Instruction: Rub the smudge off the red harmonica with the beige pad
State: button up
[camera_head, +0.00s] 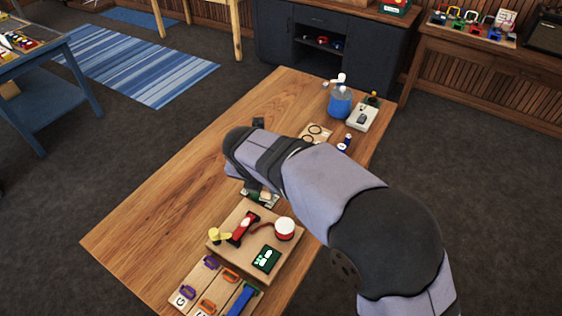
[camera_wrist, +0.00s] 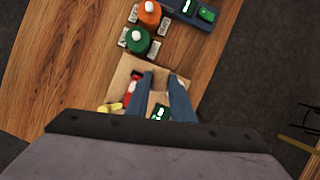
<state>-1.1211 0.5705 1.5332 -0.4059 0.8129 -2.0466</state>
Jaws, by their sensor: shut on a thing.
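The red harmonica appears to be the red and dark piece (camera_head: 243,228) on a light wooden board (camera_head: 225,243). It also shows at the left of the fingers in the wrist view (camera_wrist: 134,86). A smudge is too small to make out. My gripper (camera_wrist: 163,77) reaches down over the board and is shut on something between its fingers. A beige patch there (camera_wrist: 158,98) looks like the pad, but its outline is unclear. In the head view my arm hides most of the gripper, above and behind the harmonica.
Coloured clips on blocks (camera_head: 209,283) stand in front. A blue jar (camera_head: 340,103) is at the back. The table's left side is bare.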

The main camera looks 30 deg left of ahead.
jog(key=s+f+n+y+p, duration=0.1)
jog(key=s+f+n+p, duration=0.3)
jog(key=s, duration=0.3)
jog(key=a, duration=0.2)
jog(key=a+n+g, duration=0.1)
jog(key=a+f+n+y+p, duration=0.1)
jog(key=a, duration=0.1)
jog(key=shift+s+a, duration=0.25)
jog(key=shift+a, duration=0.1)
